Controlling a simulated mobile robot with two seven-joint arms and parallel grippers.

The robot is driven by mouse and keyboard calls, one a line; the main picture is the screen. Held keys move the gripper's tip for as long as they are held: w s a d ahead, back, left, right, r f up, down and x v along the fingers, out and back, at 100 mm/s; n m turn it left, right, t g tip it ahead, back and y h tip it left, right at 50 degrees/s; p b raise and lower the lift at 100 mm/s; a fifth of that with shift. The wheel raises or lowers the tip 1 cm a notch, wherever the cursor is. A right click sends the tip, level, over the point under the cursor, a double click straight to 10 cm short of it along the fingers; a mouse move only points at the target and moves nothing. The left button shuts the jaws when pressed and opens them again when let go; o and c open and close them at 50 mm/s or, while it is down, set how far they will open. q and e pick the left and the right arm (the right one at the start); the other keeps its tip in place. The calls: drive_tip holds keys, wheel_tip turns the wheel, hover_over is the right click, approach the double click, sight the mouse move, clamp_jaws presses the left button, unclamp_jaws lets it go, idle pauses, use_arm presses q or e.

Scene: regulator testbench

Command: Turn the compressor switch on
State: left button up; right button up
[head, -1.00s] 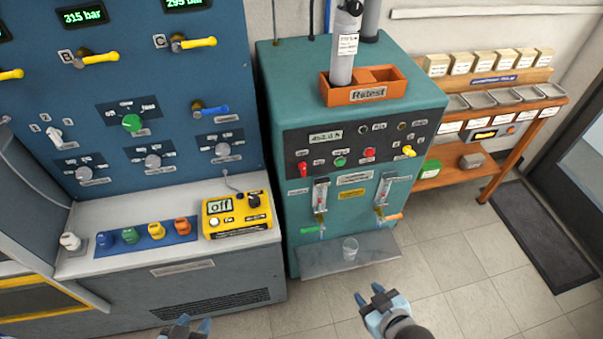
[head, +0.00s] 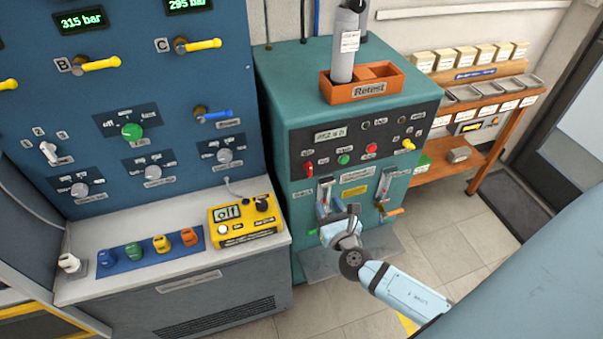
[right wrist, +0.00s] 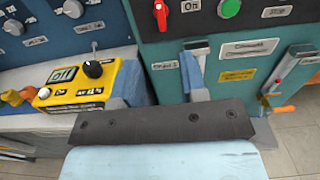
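The teal machine (head: 265,100) has a dark front panel with a red lever switch (head: 308,168) at its left, a green button, a red button and a yellow lever switch (head: 408,145) at its right. The labels are too small to tell which one is the compressor switch. The red lever points down in the right wrist view (right wrist: 160,14), beside a green button (right wrist: 230,8). My right gripper (head: 338,211) is open and empty, in front of the machine and below the red lever, apart from it. My left gripper is out of view.
An orange tray (head: 393,84) with a grey cylinder stands on top of the machine. Flow gauges (head: 387,182) and a metal shelf (head: 384,249) are on its lower front. A yellow box reading "off" (head: 243,219) sits on the left counter. A blue valve panel (head: 225,75) is behind it.

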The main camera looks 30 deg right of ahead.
sight(311, 171)
drive_tip(key=p+x, duration=0.1)
drive_tip(key=x, duration=1.1)
drive_tip(key=shift+w+p, duration=0.3)
drive_tip(key=shift+p, duration=0.1)
clamp_jaws()
